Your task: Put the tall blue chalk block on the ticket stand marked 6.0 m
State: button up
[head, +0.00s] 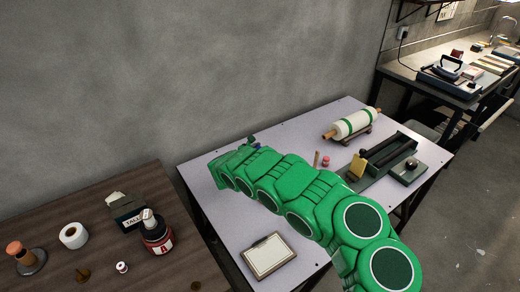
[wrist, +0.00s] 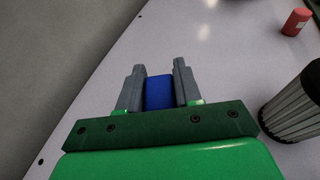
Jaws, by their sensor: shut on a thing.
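My gripper (wrist: 159,88) is shut on a blue block (wrist: 160,92), which sits between its two grey fingers in the wrist view. In the head view, my gripper (head: 251,141) is over the far left part of the pale table (head: 225,205), mostly hidden behind my green arm. I see no stand with a readable 6.0 m mark in either view; my arm covers part of the table.
A red cylinder (wrist: 296,21) and a dark ribbed cylinder (wrist: 296,104) are right of my gripper in the wrist view. A roller (head: 352,123), a dark tool (head: 395,150) and a framed card (head: 268,256) are on the pale table.

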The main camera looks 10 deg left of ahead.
jog(key=o, duration=1)
jog(key=shift+f, duration=0.1)
jog(key=shift+s+a+r, duration=0.25)
jog(key=shift+s+a, duration=0.05)
jog(key=shift+s, duration=0.15)
jog(key=shift+v, duration=5.45)
jog(key=shift+d, duration=0.15)
